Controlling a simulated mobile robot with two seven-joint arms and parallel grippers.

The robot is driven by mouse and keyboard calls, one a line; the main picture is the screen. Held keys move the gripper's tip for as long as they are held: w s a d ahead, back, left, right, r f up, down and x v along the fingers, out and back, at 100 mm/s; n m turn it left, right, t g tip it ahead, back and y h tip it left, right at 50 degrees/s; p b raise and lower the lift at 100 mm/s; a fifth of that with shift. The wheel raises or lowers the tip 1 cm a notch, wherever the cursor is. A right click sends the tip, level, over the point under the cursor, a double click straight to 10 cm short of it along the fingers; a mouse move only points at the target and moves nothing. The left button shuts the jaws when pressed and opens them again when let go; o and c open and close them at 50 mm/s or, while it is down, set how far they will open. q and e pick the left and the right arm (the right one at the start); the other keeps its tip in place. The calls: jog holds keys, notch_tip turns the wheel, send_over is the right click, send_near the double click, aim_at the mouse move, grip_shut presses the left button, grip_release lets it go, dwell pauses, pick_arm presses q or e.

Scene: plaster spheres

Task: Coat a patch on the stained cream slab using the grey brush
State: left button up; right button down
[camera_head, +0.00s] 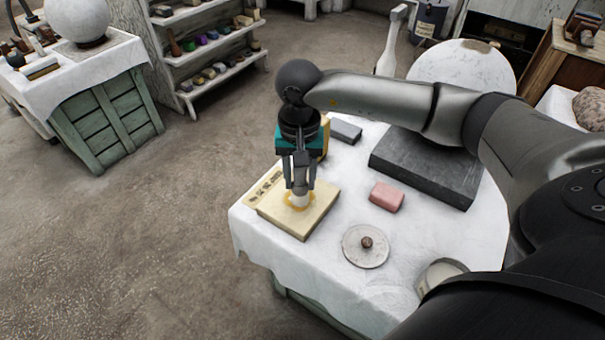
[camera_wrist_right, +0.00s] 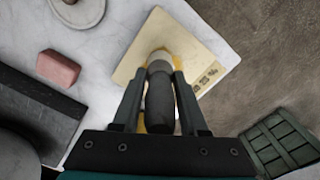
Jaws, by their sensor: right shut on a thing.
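The cream slab (camera_head: 308,226) lies near the front left corner of the white-covered table, with dark marks along its left edge. It also shows in the wrist view (camera_wrist_right: 160,28). My right gripper (camera_head: 299,187) is shut on the grey brush (camera_wrist_right: 160,100) and points down over the slab. The brush's pale lower end (camera_head: 299,202) is at the slab's surface, inside a yellow patch (camera_head: 287,200). The patch shows around the brush in both views. The exact contact of the brush tip is hidden. My left gripper is not in view.
A pink block (camera_head: 386,197), a round plate (camera_head: 365,247) with a small brown lump, and a dark slab (camera_head: 425,167) sit to the right. Open floor lies left of the table.

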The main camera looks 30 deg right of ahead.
jog(key=shift+w+d+f+b, duration=0.2)
jog(key=shift+w+d+b, duration=0.1)
jog(key=shift+d+b, duration=0.25)
jog(key=shift+w+d, duration=0.2)
jog(key=shift+d, duration=0.4)
jog(key=shift+f+b, duration=0.5)
jog(key=shift+f, duration=0.1)
jog(key=shift+s+a, duration=0.1)
jog(key=shift+a, duration=0.05)
jog(key=shift+a+r, duration=0.1)
jog(key=shift+a, duration=0.05)
jog(key=shift+s+a, duration=0.2)
jog(key=shift+a, duration=0.25)
